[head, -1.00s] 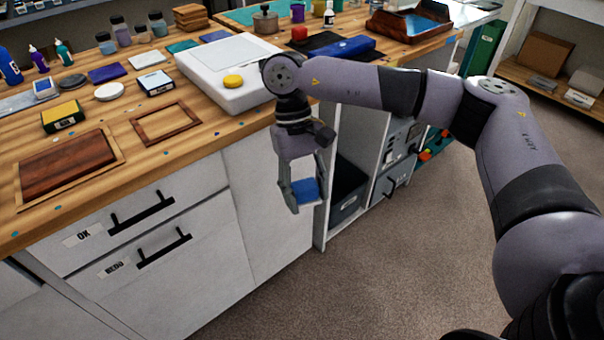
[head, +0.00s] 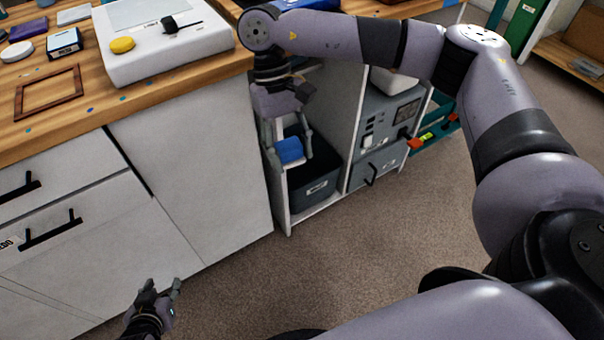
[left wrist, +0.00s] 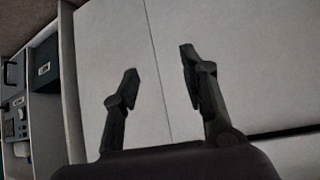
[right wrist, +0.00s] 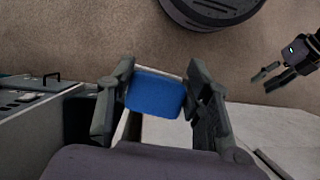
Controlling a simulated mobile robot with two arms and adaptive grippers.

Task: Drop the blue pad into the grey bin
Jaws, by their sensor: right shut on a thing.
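My right gripper (head: 291,158) is shut on the blue pad (head: 289,149), which hangs between its fingers. The right wrist view also shows the pad (right wrist: 155,93) gripped between both fingers. The dark grey bin (head: 318,186), with a small label on its front, sits low in the open cabinet bay. In the head view the pad overlaps the bin's upper left part; its exact height and depth over the bin are hard to tell. My left gripper (head: 160,288) is open and empty in front of the white cabinet doors; its spread fingers show in the left wrist view (left wrist: 160,62).
A white side panel (head: 280,190) borders the bay on the left. A grey equipment unit (head: 385,125) stands to the right of the bay. The wooden worktop (head: 60,115) with a white device (head: 165,50) lies above. The carpet floor (head: 330,260) in front is clear.

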